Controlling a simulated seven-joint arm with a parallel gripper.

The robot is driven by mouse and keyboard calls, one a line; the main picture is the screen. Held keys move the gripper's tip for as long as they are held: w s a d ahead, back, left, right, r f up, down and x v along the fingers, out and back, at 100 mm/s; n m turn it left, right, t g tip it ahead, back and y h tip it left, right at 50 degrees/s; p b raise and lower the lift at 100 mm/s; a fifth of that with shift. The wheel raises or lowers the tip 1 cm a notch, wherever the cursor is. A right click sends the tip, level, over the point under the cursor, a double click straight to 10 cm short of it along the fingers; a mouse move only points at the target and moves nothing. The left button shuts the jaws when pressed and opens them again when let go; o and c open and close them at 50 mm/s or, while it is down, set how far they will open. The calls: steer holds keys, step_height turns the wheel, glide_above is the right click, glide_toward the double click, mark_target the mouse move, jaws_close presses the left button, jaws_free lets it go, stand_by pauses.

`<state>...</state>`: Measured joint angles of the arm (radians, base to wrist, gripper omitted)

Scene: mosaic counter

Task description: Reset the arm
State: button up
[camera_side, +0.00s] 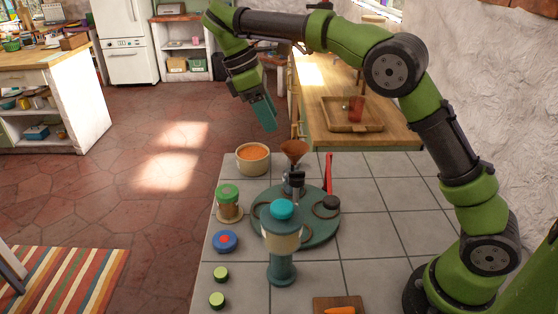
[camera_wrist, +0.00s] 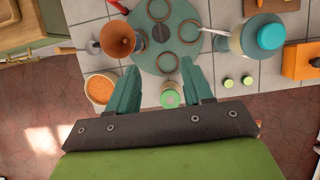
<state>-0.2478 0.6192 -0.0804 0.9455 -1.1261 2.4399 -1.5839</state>
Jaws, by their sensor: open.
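My gripper (camera_side: 267,118) hangs from my raised arm, high above the far left part of the tiled counter, with its teal fingers pointing down. In the wrist view its two fingers (camera_wrist: 158,66) are spread apart with nothing held between them. The fingers are clear of everything on the counter. In the wrist view a jar with a green lid (camera_wrist: 170,98) shows between and beyond the fingers.
The tiled counter (camera_side: 375,245) holds a round teal tray (camera_side: 318,236), a pot of orange food (camera_side: 253,158), a copper funnel (camera_side: 294,150), a teal-lidded dispenser (camera_side: 282,250) and a blue-red disc (camera_side: 225,241). The counter's right side is mostly bare.

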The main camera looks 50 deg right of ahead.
steer(key=shift+w+a+r, duration=0.15)
steer(key=shift+a+r, duration=0.05)
steer(key=shift+r, duration=0.2)
steer(key=s+d+f+m+t+y, duration=0.1)
steer(key=s+m+t, duration=0.4)
steer(key=s, duration=0.5)
steer(key=s+d+f+m+t+y, duration=0.1)
steer(key=s+m+t+y, duration=0.3)
steer(key=s+m, duration=0.4)
steer(key=shift+s+f+t, duration=0.6)
steer(key=shift+s+t, duration=0.1)
steer(key=shift+s, duration=1.05)
